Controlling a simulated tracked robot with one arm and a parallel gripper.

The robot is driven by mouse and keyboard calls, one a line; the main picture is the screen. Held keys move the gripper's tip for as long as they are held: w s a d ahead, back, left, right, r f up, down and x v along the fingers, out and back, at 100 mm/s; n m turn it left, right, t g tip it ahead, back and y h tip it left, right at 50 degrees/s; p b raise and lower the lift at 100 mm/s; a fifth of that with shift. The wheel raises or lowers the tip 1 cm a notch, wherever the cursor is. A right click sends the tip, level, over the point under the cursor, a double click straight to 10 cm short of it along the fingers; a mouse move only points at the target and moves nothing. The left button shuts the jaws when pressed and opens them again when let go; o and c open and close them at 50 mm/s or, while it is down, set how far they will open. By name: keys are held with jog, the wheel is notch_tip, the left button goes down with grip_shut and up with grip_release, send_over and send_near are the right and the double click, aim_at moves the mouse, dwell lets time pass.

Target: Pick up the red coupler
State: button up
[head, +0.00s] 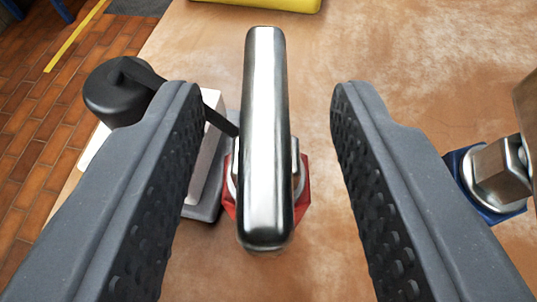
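The red coupler (230,207) is on the brown tabletop (400,75) near the middle of the head view. Its red base shows on both sides of a long upright shiny metal bar or handle, which hides most of it. The metal bar (266,130) runs from near the top of the view down over the base. My gripper (268,95) is open. Its two dark, studded fingers stand on either side of the metal bar, with a visible gap on each side. The right gap is wider than the left.
A grey and white block with a black knob (122,90) stands just left, partly behind the left finger. A blue-based metal fitting (497,175) stands at the right. A yellow object (268,3) lies at the far edge. Brick floor (45,120) shows beyond the table's left edge.

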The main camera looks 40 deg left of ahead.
jog(key=shift+x, duration=1)
grip_shut()
dwell(0.7)
